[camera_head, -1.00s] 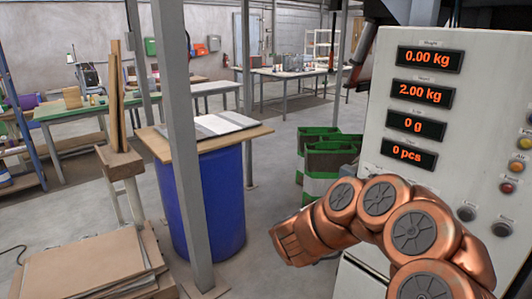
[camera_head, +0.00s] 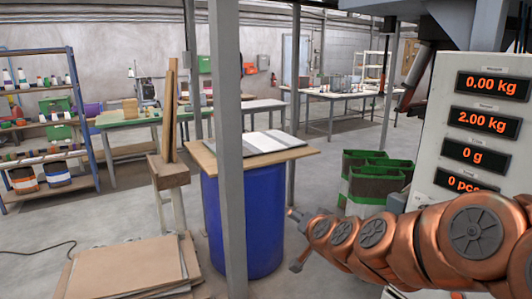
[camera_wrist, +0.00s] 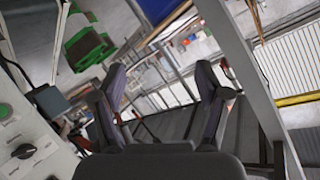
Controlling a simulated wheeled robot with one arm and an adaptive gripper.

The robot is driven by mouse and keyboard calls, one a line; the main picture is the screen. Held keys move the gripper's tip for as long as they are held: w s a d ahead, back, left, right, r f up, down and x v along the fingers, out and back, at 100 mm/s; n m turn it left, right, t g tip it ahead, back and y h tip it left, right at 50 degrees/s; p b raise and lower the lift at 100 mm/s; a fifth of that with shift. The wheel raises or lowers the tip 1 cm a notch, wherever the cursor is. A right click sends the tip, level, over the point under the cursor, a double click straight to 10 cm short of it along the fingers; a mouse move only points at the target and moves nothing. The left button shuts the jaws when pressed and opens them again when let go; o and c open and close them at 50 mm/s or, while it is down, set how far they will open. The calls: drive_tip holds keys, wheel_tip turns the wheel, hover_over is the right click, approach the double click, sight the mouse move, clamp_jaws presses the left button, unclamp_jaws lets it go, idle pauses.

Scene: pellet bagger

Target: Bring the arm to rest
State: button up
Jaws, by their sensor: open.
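My copper-coloured arm reaches in from the right in the head view, in front of the machine's control panel. My gripper (camera_head: 297,238) is at its left end, low and in front of the blue drum (camera_head: 262,205). In the wrist view my gripper (camera_wrist: 162,108) has its two dark fingers spread apart, with nothing between them. The wrist view is steeply tilted.
The control panel (camera_head: 444,135) with red displays stands close on the right. A grey post (camera_head: 228,150) rises left of my gripper. Cardboard sheets (camera_head: 130,268) lie low at the left. Open floor shows behind.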

drive_tip(key=s+a+f+n+g+y, duration=0.1)
drive_tip(key=s+f+n+g, duration=0.15)
drive_tip(key=s, duration=0.65)
drive_tip(key=s+a+f+n+g+y, duration=0.15)
drive_tip(key=s+f+g, duration=0.25)
drive_tip(key=s, duration=0.4)
drive_tip(key=s+d+f+g+h, duration=0.1)
drive_tip(key=s+d+g, duration=0.1)
drive_tip(key=s, duration=0.6)
drive_tip(key=s+d+f+g+h, duration=0.1)
drive_tip(key=s+d+g+h, duration=0.1)
drive_tip(key=s+d, duration=0.3)
drive_tip(key=s+d+f+n+g+h, duration=0.1)
drive_tip(key=s+d+g, duration=0.3)
drive_tip(key=s, duration=0.7)
drive_tip(key=shift+s+h, duration=0.35)
drive_tip(key=shift+f, duration=0.1)
